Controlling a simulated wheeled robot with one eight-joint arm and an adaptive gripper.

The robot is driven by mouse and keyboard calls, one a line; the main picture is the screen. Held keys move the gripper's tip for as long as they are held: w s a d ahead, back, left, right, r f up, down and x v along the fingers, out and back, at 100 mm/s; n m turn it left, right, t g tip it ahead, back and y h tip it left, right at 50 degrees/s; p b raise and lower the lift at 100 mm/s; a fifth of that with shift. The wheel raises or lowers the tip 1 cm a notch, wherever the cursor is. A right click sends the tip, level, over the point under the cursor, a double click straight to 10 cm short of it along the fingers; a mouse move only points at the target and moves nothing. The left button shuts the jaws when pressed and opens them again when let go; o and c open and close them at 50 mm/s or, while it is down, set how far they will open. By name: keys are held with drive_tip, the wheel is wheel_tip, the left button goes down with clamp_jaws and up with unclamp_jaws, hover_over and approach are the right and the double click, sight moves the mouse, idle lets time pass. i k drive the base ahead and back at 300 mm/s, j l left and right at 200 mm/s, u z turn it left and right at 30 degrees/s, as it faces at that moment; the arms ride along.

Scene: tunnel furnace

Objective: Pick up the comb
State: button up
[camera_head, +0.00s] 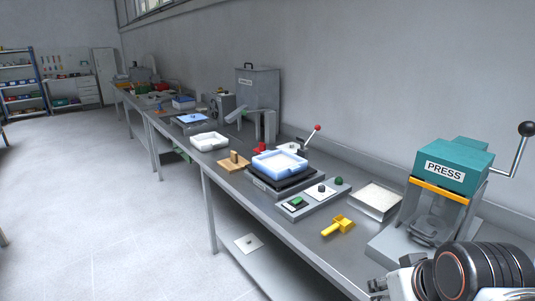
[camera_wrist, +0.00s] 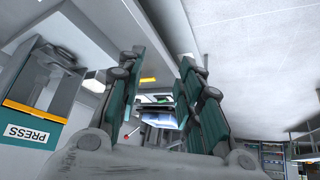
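No object is plainly recognisable as a comb. A small yellow tool with a short handle (camera_head: 338,227) lies on the bench left of the press in the head view. A wooden piece with an upright block (camera_head: 233,162) sits farther back near the bench's front edge. I cannot tell whether either one is the comb. My gripper (camera_wrist: 163,70) is open in the wrist view, with nothing between its fingers. In the head view my arm is at the lower right, in front of the press and apart from the yellow tool.
A teal press (camera_head: 452,163) with a lever stands at the right. A pale box (camera_head: 375,202), a control panel (camera_head: 312,199) and a blue tray (camera_head: 279,162) on a black stand occupy the bench. A white tray (camera_head: 209,142) is farther back. The floor at left is clear.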

sight(262, 146)
drive_tip(key=i+j+z, duration=0.1)
drive_tip(key=i+j, duration=0.3)
drive_tip(key=i+j+z, duration=0.1)
drive_tip(key=i+j, duration=0.25)
drive_tip(key=i+j+z, duration=0.15)
drive_tip(key=i+j, duration=0.2)
drive_tip(key=j, duration=0.2)
drive_tip(key=i+j+z, duration=0.1)
drive_tip(key=i+j, duration=0.2)
drive_tip(key=j, duration=0.2)
drive_tip(key=i+j+z, duration=0.1)
drive_tip(key=i+j, duration=0.25)
drive_tip(key=j, duration=0.2)
drive_tip(key=i+j+z, duration=0.1)
drive_tip(key=i+j, duration=0.15)
drive_tip(key=j, duration=0.3)
drive_tip(key=i+j+z, duration=0.1)
drive_tip(key=i+j, duration=0.2)
drive_tip(key=j, duration=0.25)
drive_tip(key=i+j+z, duration=0.1)
drive_tip(key=i+j, duration=0.15)
drive_tip(key=j, duration=0.35)
